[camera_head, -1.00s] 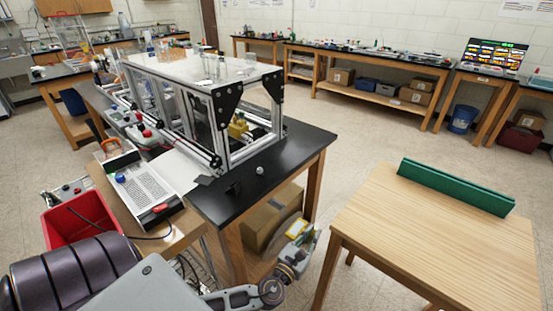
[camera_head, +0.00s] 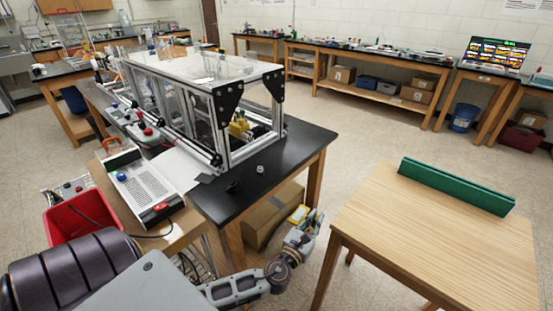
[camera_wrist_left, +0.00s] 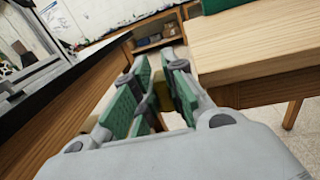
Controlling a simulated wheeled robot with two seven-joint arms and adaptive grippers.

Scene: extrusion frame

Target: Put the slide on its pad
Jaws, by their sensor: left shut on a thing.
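My left gripper (camera_head: 310,226) is beside the front right leg of the black-topped table (camera_head: 299,145), below its top. It is shut on a small yellow-edged piece with a pale face (camera_head: 299,214), which looks like the slide. In the left wrist view the green finger pads of the left gripper (camera_wrist_left: 163,88) stand either side of a yellow piece (camera_wrist_left: 163,97), mostly hidden by them. I cannot make out a pad for the slide with certainty. My right gripper is not in view.
An aluminium extrusion frame (camera_head: 223,160) stands on the black table, with a small nut-like part (camera_head: 260,169) near it. A cardboard box (camera_head: 262,228) is under the table. A wooden table (camera_head: 440,240) at right bears a long green bar (camera_head: 455,187); its front is clear.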

